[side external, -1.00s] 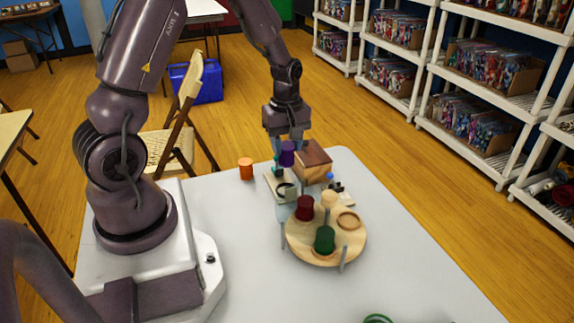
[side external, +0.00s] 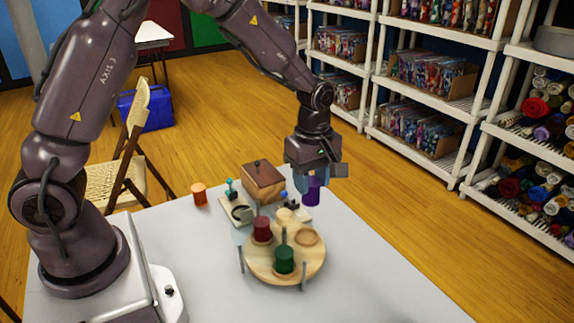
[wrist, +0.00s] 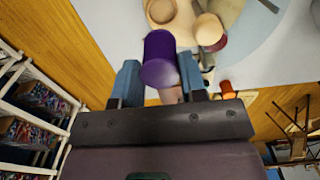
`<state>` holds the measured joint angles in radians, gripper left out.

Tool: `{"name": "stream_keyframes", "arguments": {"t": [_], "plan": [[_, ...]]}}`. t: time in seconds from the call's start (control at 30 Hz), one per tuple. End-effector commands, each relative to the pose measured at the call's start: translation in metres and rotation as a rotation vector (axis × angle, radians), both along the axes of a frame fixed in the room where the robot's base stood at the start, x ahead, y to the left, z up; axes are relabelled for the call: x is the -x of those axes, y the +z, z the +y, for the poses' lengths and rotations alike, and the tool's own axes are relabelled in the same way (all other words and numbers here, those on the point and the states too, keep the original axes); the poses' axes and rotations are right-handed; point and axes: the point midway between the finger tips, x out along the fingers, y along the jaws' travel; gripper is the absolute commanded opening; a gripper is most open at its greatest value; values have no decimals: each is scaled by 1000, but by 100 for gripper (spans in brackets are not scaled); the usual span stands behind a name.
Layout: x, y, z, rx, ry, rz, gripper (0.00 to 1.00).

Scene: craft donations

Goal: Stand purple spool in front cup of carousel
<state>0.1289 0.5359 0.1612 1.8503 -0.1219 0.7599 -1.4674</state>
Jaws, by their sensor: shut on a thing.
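The purple spool (side external: 311,193) is held in my gripper (side external: 312,183), which is shut on it. It hangs upright above the table, beyond and to the right of the wooden carousel (side external: 262,268). In the wrist view the purple spool (wrist: 160,52) sits between my blue-padded fingers. The round carousel holds a dark red spool (side external: 262,229), a green spool (side external: 284,261) and a cream spool (side external: 286,216). Its right-hand cup (side external: 307,237) looks empty; it also shows near the top of the wrist view (wrist: 161,11). The spool is apart from the carousel.
Grey posts (side external: 304,275) stand around the carousel's edge, with one (side external: 284,236) near its middle. A wooden box (side external: 263,182) and small devices (side external: 237,209) stand behind it. An orange spool (side external: 199,194) stands at the far left. The front and right of the white table are clear.

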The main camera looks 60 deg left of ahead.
Motion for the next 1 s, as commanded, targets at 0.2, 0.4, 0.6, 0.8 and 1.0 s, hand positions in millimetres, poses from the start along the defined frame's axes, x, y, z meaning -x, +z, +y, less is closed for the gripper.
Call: {"name": "stream_keyframes", "arguments": {"t": [0.2, 0.4, 0.6, 0.8, 1.0], "plan": [[2, -35, 4, -2, 6, 9, 24], [2, -50, 5, -2, 6, 7, 24], [2, -66, 5, -2, 6, 7, 24], [2, -81, 5, -2, 4, 6, 24], [2, -87, 5, -2, 5, 5, 24]]}}
